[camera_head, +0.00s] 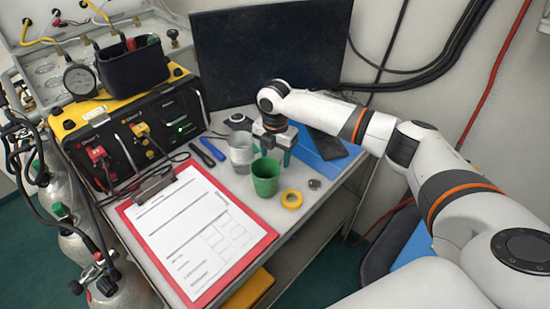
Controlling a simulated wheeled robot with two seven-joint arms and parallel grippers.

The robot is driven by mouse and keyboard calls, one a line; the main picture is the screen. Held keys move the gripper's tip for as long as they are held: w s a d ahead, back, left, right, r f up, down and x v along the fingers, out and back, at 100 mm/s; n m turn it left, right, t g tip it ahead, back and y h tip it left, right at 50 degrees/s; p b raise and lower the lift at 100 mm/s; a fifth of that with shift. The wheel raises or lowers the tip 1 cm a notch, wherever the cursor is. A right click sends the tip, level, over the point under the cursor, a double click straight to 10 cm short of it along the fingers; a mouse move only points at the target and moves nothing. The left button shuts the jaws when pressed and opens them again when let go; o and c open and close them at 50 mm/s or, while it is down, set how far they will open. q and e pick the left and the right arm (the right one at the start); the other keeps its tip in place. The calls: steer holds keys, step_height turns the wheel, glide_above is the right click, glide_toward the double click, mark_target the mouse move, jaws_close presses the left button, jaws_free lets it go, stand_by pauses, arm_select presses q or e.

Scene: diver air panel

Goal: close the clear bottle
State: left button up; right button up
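A clear, greyish container (241,152), which looks like the clear bottle, stands upright on the bench top behind the green cup (265,178). Its top looks uncovered, though its rim is small and hard to make out. A small dark round disc (314,184), perhaps a cap, lies flat right of the yellow ring. My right gripper (276,153) points down just right of the clear container and behind the green cup. Its green-tipped fingers look apart, with nothing visible between them. My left gripper is not in view.
A yellow tape ring (291,199) lies by the green cup. A red clipboard (262,243) covers the front left. Two pens (207,153), a black-and-yellow air panel (140,130) and a dark screen (270,58) surround the area. A blue mat (325,160) lies behind right.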

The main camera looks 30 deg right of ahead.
mark_target(275, 158)
steer(key=c, duration=1)
steer(key=shift+c, duration=0.2)
steer(key=shift+r, duration=0.1)
step_height(275, 158, up, 10)
steer(key=shift+b, duration=0.45)
